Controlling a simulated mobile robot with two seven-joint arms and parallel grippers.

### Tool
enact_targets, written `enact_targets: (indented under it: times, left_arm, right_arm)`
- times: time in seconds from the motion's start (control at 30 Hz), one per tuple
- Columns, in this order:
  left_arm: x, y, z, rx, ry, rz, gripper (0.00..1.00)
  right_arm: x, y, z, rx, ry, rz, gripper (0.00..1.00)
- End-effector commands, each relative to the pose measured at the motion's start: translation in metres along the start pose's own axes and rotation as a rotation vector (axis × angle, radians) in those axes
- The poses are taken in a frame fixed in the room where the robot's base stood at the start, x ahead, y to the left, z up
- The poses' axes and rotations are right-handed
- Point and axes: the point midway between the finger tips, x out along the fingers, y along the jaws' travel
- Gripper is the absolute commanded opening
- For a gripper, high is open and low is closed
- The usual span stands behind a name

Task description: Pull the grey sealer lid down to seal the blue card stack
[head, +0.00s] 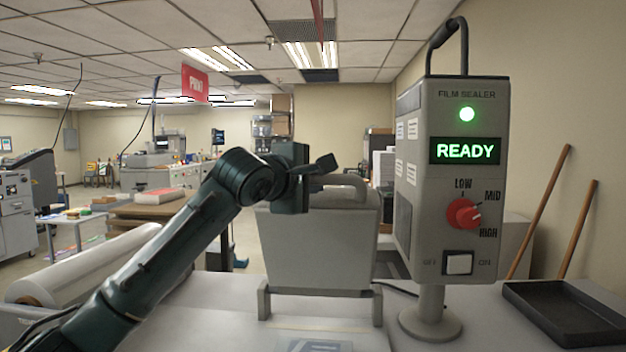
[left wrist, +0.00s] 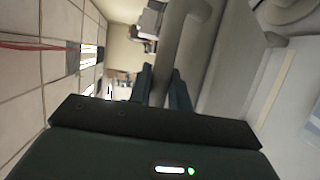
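The grey sealer lid (head: 318,250) stands raised, nearly upright, on its bracket at the bench. Its bar handle (head: 348,181) is at the top edge; the handle also shows in the left wrist view (left wrist: 181,45). My left gripper (head: 325,168) is at the left part of the handle. In the left wrist view its two fingers (left wrist: 163,88) lie either side of the bar and look open; contact is not clear. One finger is above the bar; the other is hidden in the head view. The blue card stack (head: 318,346) is partly visible at the bottom edge. My right gripper is out of view.
The film sealer control box (head: 467,170) stands right of the lid, with a green READY display and red dial. A black tray (head: 565,315) is at the far right. A film roll (head: 90,265) lies at the left.

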Motion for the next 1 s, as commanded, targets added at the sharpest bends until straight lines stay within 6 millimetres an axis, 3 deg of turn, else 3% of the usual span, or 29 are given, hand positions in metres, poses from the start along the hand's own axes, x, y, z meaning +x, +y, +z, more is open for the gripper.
enact_targets:
  times: [0.13,0.57,0.83,1.0]
  left_arm:
    - [0.0,0.0,0.0,0.0,0.0,-0.001,0.0]
    - [-0.001,-0.003,0.0,0.001,0.0,0.003,0.0]
    - [-0.014,-0.022,0.006,0.022,-0.001,0.058,0.0]
    - [-0.032,-0.042,0.014,0.051,-0.003,0.129,0.0]
  right_arm:
    - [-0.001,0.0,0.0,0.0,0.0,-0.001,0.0]
    - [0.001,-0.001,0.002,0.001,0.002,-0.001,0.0]
    - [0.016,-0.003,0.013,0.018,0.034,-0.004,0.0]
    - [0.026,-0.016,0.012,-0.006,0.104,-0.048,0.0]
